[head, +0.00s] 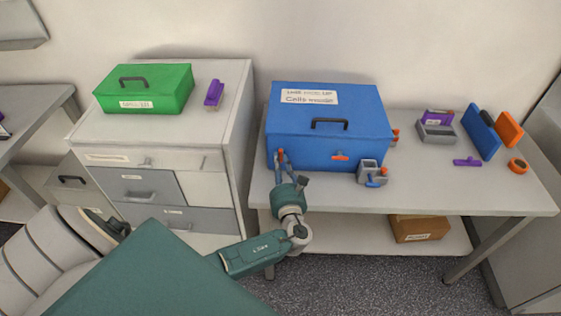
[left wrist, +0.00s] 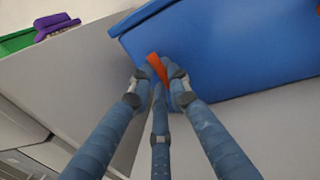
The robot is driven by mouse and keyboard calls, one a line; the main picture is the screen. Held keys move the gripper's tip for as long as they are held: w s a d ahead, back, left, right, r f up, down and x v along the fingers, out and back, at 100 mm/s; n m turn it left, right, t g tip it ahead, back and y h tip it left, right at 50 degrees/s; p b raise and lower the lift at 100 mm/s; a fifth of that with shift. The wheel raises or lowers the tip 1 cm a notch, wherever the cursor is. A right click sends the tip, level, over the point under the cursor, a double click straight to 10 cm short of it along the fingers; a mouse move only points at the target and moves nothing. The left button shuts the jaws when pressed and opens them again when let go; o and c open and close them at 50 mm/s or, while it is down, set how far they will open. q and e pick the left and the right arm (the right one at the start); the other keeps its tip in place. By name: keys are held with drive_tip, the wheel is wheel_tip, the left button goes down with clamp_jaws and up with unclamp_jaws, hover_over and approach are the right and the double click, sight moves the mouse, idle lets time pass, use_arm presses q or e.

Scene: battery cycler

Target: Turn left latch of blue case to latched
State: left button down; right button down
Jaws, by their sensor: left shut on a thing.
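The blue case (head: 328,128) stands closed on the grey table, with a dark handle and white labels on its lid. Its left latch, an orange piece (left wrist: 155,66), shows in the left wrist view, tilted between the fingertips of my left gripper (left wrist: 160,74). In the head view my left gripper (head: 281,160) is at the lower left of the case front and mostly covers this latch. The gripper is shut on the latch. The right latch (head: 340,156) is orange and lies about level on the case front. My right gripper is not in view.
A grey and blue device (head: 372,173) stands close in front of the case's right side. A green case (head: 145,88) and a purple item (head: 214,93) sit on the drawer cabinet (head: 225,120) at left. Several orange, blue and purple items lie on the table's right part.

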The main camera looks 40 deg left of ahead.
use_arm(q)
drive_tip(key=shift+m, duration=0.3)
idle(0.4)
drive_tip(key=c, duration=1.6)
unclamp_jaws()
drive_tip(key=shift+c, duration=0.2)
drive_tip(key=shift+s+d, duration=0.2)
drive_tip(key=v, duration=1.1)
drive_tip(key=shift+s, duration=0.25)
drive_tip(key=shift+d+f, duration=0.15)
